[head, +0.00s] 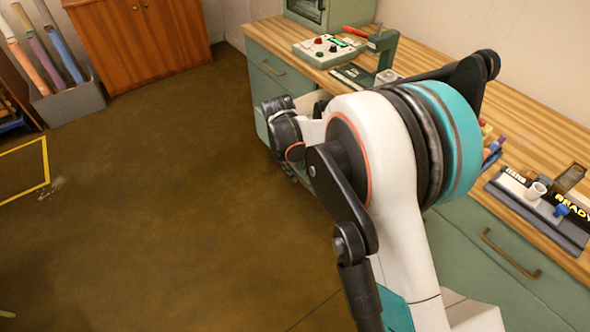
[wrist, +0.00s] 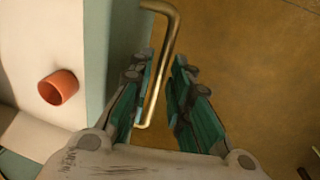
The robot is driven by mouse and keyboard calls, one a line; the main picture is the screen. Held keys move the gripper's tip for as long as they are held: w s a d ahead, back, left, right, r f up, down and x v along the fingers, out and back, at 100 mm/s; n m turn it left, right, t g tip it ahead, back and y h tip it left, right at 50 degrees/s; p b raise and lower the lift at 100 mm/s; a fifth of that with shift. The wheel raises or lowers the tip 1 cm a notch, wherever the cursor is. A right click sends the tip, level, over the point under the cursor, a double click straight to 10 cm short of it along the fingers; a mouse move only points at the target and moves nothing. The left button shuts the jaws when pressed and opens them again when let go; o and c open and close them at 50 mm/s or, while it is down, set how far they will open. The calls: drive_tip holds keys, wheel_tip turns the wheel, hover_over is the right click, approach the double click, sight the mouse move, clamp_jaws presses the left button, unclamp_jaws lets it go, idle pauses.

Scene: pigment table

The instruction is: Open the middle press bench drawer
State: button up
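The green press bench (head: 450,245) runs along the right in the head view. A drawer front (wrist: 124,35) with a brass bar handle (wrist: 160,70) shows in the wrist view. Its pale interior (wrist: 50,40) is exposed and holds a small terracotta cup (wrist: 58,88), so this drawer stands open. In the head view a pulled-out drawer front (head: 261,125) shows just left of my arm, which hides most of it. My gripper (wrist: 164,65) has its fingers apart, one on each side of the handle. I cannot tell whether either finger touches it.
A closed drawer with a brass handle (head: 511,253) is at the right, and another handle (head: 272,68) is at the far left of the bench. A control box (head: 330,48) and a tray (head: 540,210) stand on the wooden top.

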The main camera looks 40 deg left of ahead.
wheel_tip(320, 180, up, 11)
drive_tip(key=s, duration=0.2)
drive_tip(key=shift+a, duration=0.25)
drive_tip(key=shift+r, duration=0.15)
